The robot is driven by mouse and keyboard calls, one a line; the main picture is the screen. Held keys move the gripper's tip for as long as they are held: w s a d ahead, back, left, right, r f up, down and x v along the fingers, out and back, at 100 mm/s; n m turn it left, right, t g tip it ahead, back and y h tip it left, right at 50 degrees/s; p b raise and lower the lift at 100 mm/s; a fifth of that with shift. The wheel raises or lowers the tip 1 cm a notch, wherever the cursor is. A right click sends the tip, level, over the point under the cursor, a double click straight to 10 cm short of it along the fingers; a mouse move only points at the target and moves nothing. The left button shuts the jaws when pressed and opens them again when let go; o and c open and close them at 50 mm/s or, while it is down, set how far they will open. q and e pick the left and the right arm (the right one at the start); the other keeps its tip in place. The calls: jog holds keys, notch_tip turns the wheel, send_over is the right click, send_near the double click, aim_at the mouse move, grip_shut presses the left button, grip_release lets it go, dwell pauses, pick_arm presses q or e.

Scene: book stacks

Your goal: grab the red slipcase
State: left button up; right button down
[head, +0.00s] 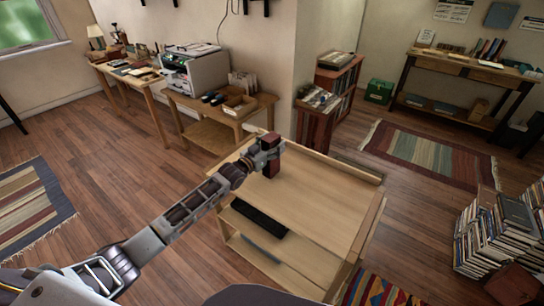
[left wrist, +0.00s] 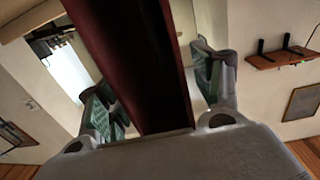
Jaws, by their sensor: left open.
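The red slipcase (head: 271,161) is a dark red upright box at the far part of the wooden cart top (head: 310,200). My left gripper (head: 262,152) is at the slipcase, partly overlapping it in the head view. In the left wrist view the slipcase (left wrist: 140,65) fills the middle, between the two green-padded fingers of the left gripper (left wrist: 158,88). The fingers are open, with a visible gap to the slipcase on the right side. Contact on the left side is hard to tell. My right gripper is not in view.
The cart top around the slipcase is mostly bare, with low raised edges. A black flat item (head: 258,217) lies on the shelf below. A printer (head: 194,68) stands on a side table behind. Piles of books (head: 488,235) stand on the floor at right.

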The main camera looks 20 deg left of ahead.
pick_arm(q)
jog(key=c, duration=1.4)
jog(key=shift+r, duration=0.1)
jog(key=shift+r, duration=4.95)
